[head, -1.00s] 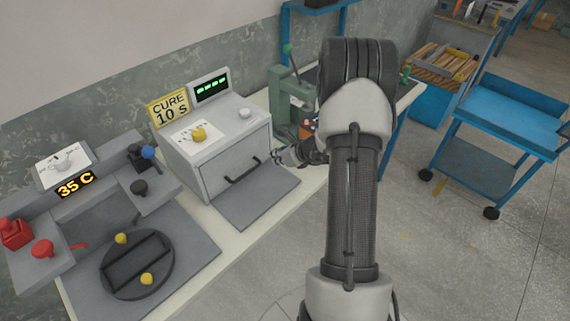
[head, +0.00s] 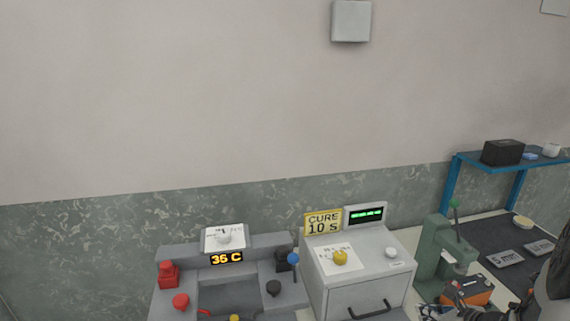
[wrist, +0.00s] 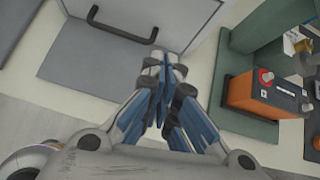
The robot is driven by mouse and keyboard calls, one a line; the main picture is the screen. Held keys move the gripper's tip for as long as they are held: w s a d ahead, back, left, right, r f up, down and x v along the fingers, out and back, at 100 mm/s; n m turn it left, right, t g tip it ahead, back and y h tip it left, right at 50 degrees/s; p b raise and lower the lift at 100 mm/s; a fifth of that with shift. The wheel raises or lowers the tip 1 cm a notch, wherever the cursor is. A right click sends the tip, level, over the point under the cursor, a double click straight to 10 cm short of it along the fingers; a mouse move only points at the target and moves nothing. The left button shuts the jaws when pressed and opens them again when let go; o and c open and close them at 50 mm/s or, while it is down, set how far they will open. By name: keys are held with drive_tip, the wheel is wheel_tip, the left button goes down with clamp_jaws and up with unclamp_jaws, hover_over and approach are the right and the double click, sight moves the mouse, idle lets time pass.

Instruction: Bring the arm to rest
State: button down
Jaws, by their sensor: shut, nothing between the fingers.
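My gripper (wrist: 164,68) is shut and empty in the wrist view, its fingertips together above the pale bench top. They are just right of the grey plate in front of the oven-like box (wrist: 130,18). In the head view only a little of the gripper (head: 432,312) and arm shows at the bottom right edge; most of my arm is out of the picture.
The cure box (head: 362,276) has a closed front with a black handle. An orange battery (wrist: 265,92) sits at the green press (head: 432,255), right of my gripper. A grey station with a 36 C display (head: 227,259) stands left. Bare bench lies below the fingers.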

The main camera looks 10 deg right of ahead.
drive_tip(key=a+r+n+g+y, duration=0.1)
drive_tip(key=a+r+n, duration=0.4)
drive_tip(key=a, duration=0.3)
drive_tip(key=a+r+n+g+y, duration=0.1)
drive_tip(key=a+r+n+y, duration=0.1)
drive_tip(key=a+r+n, duration=0.5)
drive_tip(key=s+a+r+n+g, duration=0.35)
drive_tip(key=s+a+n, duration=0.5)
drive_tip(key=a, duration=0.45)
drive_tip(key=s+r+n+h, duration=0.4)
drive_tip(key=s+n, duration=0.9)
drive_tip(key=shift+a+t+h, duration=0.25)
drive_tip(key=shift+t+h, duration=0.05)
drive_tip(key=shift+t, duration=0.05)
